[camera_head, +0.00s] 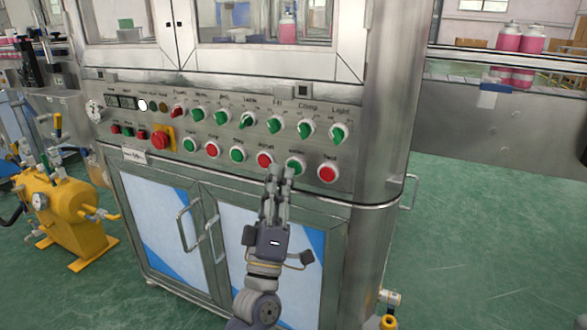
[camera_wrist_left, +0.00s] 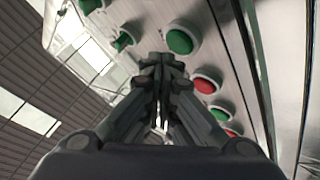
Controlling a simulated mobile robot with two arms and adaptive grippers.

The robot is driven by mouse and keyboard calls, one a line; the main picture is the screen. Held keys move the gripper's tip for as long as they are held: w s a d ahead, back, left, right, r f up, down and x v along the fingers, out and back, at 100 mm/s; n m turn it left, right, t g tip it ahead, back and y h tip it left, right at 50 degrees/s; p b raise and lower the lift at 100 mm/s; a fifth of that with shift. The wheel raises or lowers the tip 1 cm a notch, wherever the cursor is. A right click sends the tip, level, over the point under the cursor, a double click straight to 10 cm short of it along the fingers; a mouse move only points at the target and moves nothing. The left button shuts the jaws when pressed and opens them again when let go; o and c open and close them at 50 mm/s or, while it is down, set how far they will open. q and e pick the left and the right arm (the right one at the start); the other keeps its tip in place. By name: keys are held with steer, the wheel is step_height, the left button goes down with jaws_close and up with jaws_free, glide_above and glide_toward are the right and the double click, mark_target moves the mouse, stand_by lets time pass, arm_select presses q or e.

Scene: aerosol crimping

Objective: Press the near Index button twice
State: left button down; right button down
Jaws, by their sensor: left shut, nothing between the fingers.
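The metal control panel (camera_head: 225,118) has a lower row of round green and red push buttons. A green button (camera_head: 296,165) near its right end has a small label above it, too blurred to read for certain as Index. My left gripper (camera_head: 280,172) is shut and empty. Its fingertips are just below and left of that green button in the head view. I cannot tell whether they touch the panel. In the left wrist view the shut fingertips (camera_wrist_left: 162,65) are beside a large green button (camera_wrist_left: 183,38) and a red button (camera_wrist_left: 205,80). My right gripper is not in view.
Red buttons (camera_head: 265,160) and (camera_head: 327,172) flank the green one closely. A row of turn knobs (camera_head: 274,125) lies above. A red emergency stop (camera_head: 161,139) on yellow is at the left. Cabinet doors with handles (camera_head: 187,228) are below. A yellow machine (camera_head: 66,208) stands at left.

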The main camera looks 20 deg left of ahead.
arm_select(q)
steer(key=shift+w, duration=0.15)
stand_by(0.6)
steer(key=shift+w, duration=0.3)
